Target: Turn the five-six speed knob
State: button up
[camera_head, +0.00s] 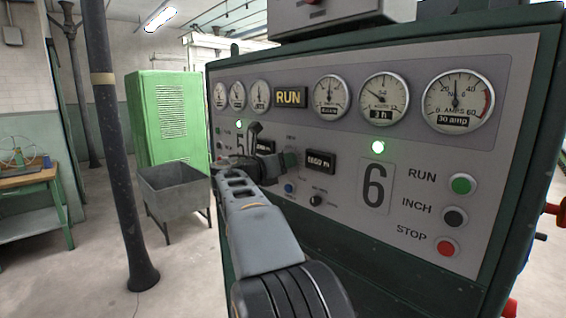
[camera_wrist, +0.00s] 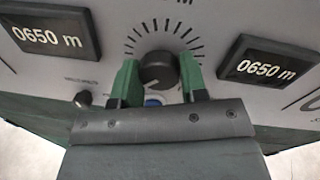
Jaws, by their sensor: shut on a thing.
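The speed knob (camera_wrist: 158,70) is a dark round knob inside a ring of dial marks, between two displays that read 0650 m. In the wrist view my gripper (camera_wrist: 160,78) has its green fingers on either side of the knob, shut on it. In the head view my gripper (camera_head: 272,160) reaches the panel between the 5 and 6 sections. The knob itself is hidden there behind the gripper and arm.
The grey panel (camera_head: 340,190) carries gauges, a RUN sign (camera_head: 290,97), and green, black and red (camera_head: 446,247) buttons at right. A blue button (camera_wrist: 154,100) is just below the knob. A column (camera_head: 115,150), a grey bin (camera_head: 177,190) and a green cabinet (camera_head: 150,100) stand left.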

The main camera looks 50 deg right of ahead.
jog(key=n+g+b, duration=0.1)
jog(key=n+b, duration=0.6)
jog(key=n, duration=0.9)
jog(key=n+g+b, duration=0.1)
jog(key=n+b, duration=0.7)
jog(key=n, duration=0.8)
jog(key=shift+w+f, duration=0.1)
jog(key=shift+w, duration=0.05)
dwell(0.6)
dwell(0.4)
jog(key=o, duration=0.9)
